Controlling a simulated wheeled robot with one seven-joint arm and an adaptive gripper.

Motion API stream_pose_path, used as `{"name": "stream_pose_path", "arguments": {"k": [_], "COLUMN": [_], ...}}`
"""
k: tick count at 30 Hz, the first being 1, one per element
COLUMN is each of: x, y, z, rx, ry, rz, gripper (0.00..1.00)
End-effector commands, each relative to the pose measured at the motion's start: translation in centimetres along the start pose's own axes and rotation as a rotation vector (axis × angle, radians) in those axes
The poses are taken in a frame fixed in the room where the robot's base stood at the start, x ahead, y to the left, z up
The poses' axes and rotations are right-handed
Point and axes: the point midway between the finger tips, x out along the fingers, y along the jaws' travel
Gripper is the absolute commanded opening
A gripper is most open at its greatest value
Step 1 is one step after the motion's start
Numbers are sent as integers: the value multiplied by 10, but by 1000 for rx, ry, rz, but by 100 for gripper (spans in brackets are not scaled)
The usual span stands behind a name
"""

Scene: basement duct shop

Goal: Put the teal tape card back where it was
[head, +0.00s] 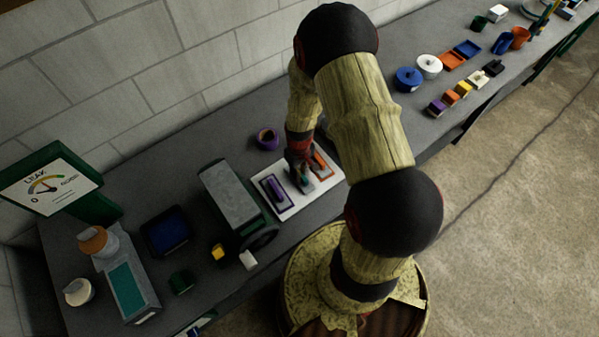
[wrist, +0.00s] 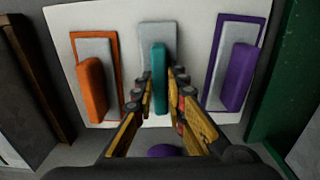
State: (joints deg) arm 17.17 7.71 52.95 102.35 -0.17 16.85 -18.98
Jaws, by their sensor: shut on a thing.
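A white board (head: 291,211) lies on the bench below my arm; it also fills the upper wrist view (wrist: 60,22). My gripper (wrist: 161,84) is shut on the upright teal tape card (wrist: 158,60), at a grey strip (wrist: 150,36) in the board's middle. I cannot tell whether the card touches the strip. The orange card (wrist: 92,90) stands to its left in the wrist view, by a grey strip with an orange outline. The purple card (wrist: 238,78) stands to its right, by a grey strip with a purple outline. In the head view my gripper (head: 300,168) mostly hides the teal card.
A purple ring (head: 267,139) lies behind the board. A grey-topped machine (head: 230,195) with a dark wheel stands close to its left. Bowls, trays and blocks stand farther right along the bench. The wall runs behind.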

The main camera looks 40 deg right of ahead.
Motion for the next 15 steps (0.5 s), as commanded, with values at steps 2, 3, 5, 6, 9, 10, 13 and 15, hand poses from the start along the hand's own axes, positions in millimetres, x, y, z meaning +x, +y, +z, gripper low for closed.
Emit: {"name": "stream_pose_path", "arguments": {"k": [2,3,5,6,9,10,13,15], "x": [3,2,2,2,2,2,2,2], "y": [0,0,0,0,0,0,0,0], "z": [0,0,0,0,0,0,0,0], "rx": [0,0,0,0,0,0,0,0], "ry": [0,0,0,0,0,0,0,0], "rz": [0,0,0,0,0,0,0,0], "gripper": [14,16,19,22,27,29,31,31]}}
